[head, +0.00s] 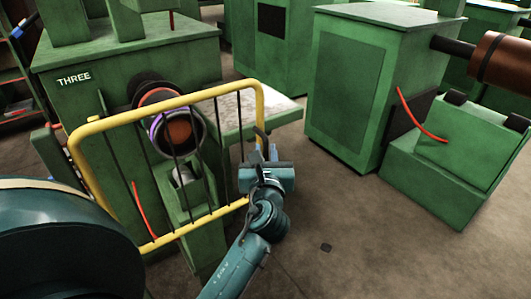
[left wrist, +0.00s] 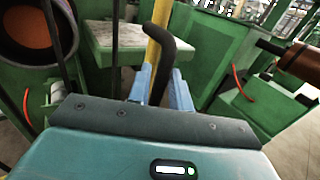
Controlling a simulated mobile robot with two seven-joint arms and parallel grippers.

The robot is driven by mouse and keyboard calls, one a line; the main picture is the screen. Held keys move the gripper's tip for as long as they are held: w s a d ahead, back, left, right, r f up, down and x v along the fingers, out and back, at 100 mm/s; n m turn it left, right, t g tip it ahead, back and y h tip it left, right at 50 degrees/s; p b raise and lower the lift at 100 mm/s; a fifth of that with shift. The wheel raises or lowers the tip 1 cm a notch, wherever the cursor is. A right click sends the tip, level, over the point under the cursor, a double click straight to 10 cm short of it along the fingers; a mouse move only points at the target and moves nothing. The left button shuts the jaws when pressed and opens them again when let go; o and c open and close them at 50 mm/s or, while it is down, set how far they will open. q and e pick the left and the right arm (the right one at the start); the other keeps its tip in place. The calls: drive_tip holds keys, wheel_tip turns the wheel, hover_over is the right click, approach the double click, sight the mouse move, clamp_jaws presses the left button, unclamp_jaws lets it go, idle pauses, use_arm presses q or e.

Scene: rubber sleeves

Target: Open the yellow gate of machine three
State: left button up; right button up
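The yellow gate (head: 88,127) is a tubular frame with thin dark bars, standing across the front of the green machine marked THREE (head: 70,100). A black curved handle (head: 262,134) is on its right post; it also shows in the left wrist view (left wrist: 158,34). My left gripper (head: 264,158) is at this right post, by the handle. In the left wrist view its two blue fingers (left wrist: 162,90) stand on either side of the handle's lower part. Whether they press on it is hard to see. My right gripper is in neither view.
Behind the gate are a round spindle (head: 180,133) and a pale table (head: 255,106). Another green machine (head: 345,90) and a lower green box (head: 445,165) with a red lever stand at right. Bare floor (head: 345,230) lies right of the gate.

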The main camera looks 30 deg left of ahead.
use_arm(q)
clamp_jaws()
drive_tip(key=shift+d, duration=0.1)
